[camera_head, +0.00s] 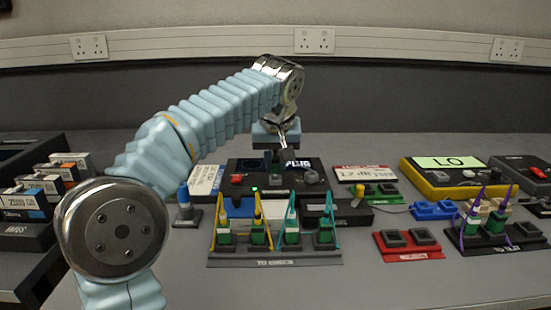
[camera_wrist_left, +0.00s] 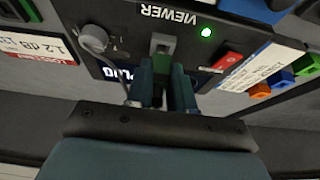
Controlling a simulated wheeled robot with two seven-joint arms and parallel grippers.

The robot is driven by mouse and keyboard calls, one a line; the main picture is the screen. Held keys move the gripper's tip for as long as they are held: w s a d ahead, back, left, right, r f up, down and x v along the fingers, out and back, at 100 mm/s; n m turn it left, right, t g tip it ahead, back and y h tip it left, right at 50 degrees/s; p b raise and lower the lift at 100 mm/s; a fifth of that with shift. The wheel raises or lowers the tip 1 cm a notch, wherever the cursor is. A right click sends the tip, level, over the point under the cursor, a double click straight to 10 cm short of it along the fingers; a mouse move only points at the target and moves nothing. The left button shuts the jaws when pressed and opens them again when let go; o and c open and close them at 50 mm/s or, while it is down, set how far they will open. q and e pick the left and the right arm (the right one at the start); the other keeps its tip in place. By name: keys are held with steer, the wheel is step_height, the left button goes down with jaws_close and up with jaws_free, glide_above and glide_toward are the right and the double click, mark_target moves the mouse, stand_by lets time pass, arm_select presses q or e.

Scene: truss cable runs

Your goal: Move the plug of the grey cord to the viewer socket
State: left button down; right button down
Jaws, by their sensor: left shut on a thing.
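The viewer (camera_head: 244,166) is a black box at the middle of the bench; it shows upside down in the left wrist view (camera_wrist_left: 130,22), with a lit green light. My left gripper (camera_head: 277,150) points down over the viewer. In the left wrist view its fingers (camera_wrist_left: 167,82) are shut on a small green plug (camera_wrist_left: 163,59) with a grey end, at the viewer's socket area. The fingers hide part of it, so I cannot tell how deep it sits. My right gripper is not in view.
In front of the viewer stands the TO CHECK rack (camera_head: 275,258) with several green plugs and yellow and teal cords. A red REJECT block (camera_head: 408,246), a blue block (camera_head: 434,210) and a yellow LO meter (camera_head: 446,180) are to the right.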

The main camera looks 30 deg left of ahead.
arm_select(q)
steer(key=shift+f+b, duration=0.35)
steer(key=shift+f, duration=0.45)
stand_by(0.9)
stand_by(0.5)
steer(key=c, duration=0.9)
jaws_free()
steer(key=shift+r, duration=0.1)
step_height(320, 180, up, 2)
steer(key=p, duration=0.2)
steer(key=shift+r+p, duration=0.15)
steer(key=shift+p, duration=0.15)
steer(key=shift+r, duration=1.25)
